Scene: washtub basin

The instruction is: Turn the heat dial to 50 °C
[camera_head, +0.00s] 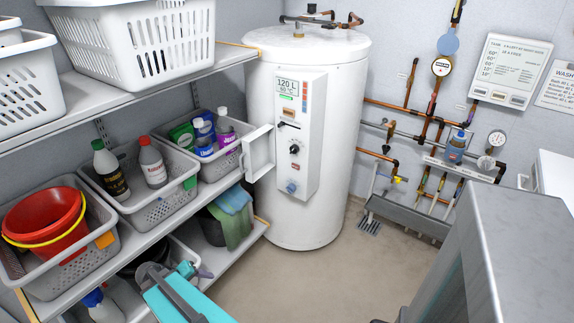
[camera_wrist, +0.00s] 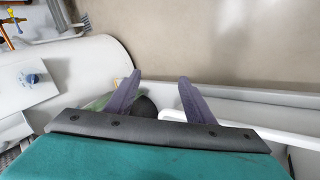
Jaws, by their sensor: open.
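The white water heater (camera_head: 331,190) stands at the back centre in the head view. Its front panel (camera_head: 313,170) has a display (camera_head: 288,87) reading 120 L with a smaller line below it. A round dark dial (camera_head: 295,148) with marks around it sits mid-panel; its setting is too small to read. A blue knob (camera_head: 291,187) is below it and also shows in the wrist view (camera_wrist: 32,79). My gripper (camera_wrist: 160,77) is open and empty, its purple fingers apart. In the head view my gripper (camera_head: 198,272) is low by the shelves, away from the dial.
A white cover (camera_head: 258,152) stands open left of the panel. Shelves (camera_head: 190,82) with baskets and bottles fill the left. A grey metal block (camera_head: 515,245) is at the front right. Pipes and gauges (camera_head: 440,67) line the back wall. The floor (camera_head: 290,285) before the heater is clear.

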